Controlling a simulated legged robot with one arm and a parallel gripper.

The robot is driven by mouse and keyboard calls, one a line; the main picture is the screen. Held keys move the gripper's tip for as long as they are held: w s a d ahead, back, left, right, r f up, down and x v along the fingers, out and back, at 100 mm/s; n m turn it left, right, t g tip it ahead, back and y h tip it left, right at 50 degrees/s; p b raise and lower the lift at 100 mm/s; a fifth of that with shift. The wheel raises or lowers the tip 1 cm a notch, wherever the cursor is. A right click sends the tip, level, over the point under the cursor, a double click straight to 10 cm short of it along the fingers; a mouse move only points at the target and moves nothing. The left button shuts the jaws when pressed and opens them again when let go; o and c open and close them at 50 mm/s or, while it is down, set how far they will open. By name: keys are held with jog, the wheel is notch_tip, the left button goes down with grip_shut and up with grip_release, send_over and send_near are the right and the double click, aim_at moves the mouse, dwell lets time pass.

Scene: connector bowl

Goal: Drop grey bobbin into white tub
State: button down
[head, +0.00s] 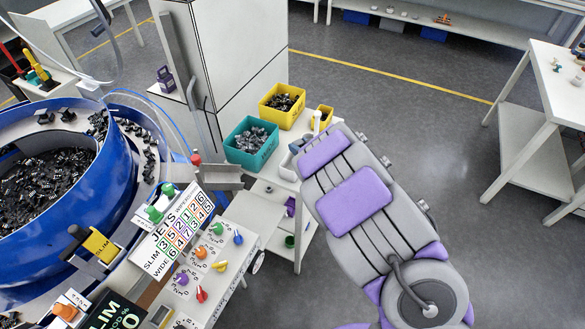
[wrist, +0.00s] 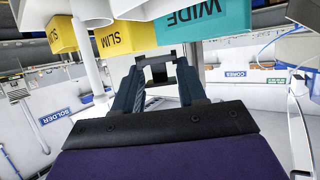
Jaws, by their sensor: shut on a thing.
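My gripper (wrist: 158,66) shows in the wrist view with two dark fingers, their tips held a little apart. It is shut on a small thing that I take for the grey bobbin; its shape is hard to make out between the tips.
A teal bin (head: 232,150) and a yellow bin (head: 270,112) of dark parts stand beside my arm, with a small yellow box (head: 322,119) nearby. In the wrist view the WIDE bin (wrist: 225,25) is close. A blue bowl feeder (head: 105,205) stands left.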

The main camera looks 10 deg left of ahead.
jog(key=c, duration=0.5)
grip_release()
jog(key=shift+c, duration=0.2)
jog(key=shift+d, duration=0.1)
jog(key=p+v, duration=1.7)
jog(key=p, duration=0.1)
jog(key=shift+s, duration=0.1)
jog(key=shift+d, duration=0.1)
